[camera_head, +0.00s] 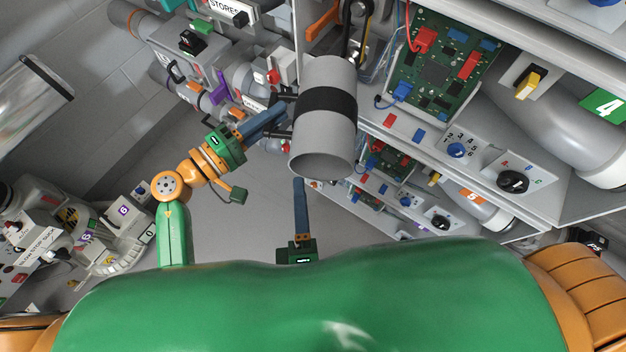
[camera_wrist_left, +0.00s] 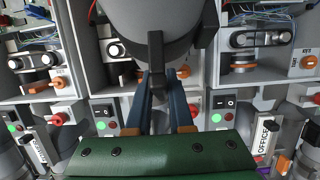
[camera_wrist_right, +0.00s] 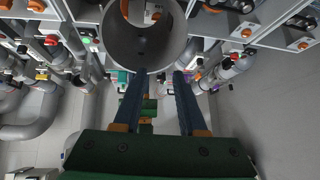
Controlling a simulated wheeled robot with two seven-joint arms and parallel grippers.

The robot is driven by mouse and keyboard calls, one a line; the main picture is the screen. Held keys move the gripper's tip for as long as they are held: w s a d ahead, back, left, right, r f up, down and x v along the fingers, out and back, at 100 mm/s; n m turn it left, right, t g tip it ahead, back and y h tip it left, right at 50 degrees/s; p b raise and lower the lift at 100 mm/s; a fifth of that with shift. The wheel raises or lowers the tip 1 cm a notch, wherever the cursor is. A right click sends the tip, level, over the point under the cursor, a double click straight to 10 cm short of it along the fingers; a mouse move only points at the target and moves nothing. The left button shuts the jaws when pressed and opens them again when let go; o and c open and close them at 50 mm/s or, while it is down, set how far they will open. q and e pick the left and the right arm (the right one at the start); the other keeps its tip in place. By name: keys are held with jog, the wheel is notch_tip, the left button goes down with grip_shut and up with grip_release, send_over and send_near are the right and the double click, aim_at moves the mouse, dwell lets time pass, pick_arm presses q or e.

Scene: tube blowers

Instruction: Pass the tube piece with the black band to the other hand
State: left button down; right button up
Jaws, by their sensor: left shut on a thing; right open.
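The tube piece is a grey hollow cylinder (camera_head: 322,78) with a wide black band around its middle. It hangs in the air at the centre of the head view, its open end facing down toward me. My left gripper (camera_head: 284,112) is shut on it from the left; the tube also fills the top of the left wrist view (camera_wrist_left: 150,20). My right gripper (camera_head: 299,182) is below the tube, fingers pointing up, open and empty. In the right wrist view its fingertips (camera_wrist_right: 160,74) are near the tube's lower rim (camera_wrist_right: 120,50); I cannot tell whether they touch.
Shelves with a green circuit board (camera_head: 445,60), a knob panel (camera_head: 513,180) and large grey pipes (camera_head: 545,115) stand close on the right. Pipework and switch boxes (camera_head: 240,80) are behind the left gripper. Grey floor (camera_head: 235,225) is open between my arms.

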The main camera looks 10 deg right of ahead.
jog(key=m+t+h, duration=0.2)
send_near(313, 112)
jog(key=w, duration=0.6)
jog(key=w+d, duration=0.1)
jog(key=w, duration=0.2)
jog(key=shift+w, duration=0.1)
grip_shut()
pick_arm(q)
jog(key=shift+f, duration=0.15)
pick_arm(e)
jog(key=shift+r, duration=0.1)
dwell(0.5)
pick_arm(q)
jog(key=c, duration=0.7)
grip_release()
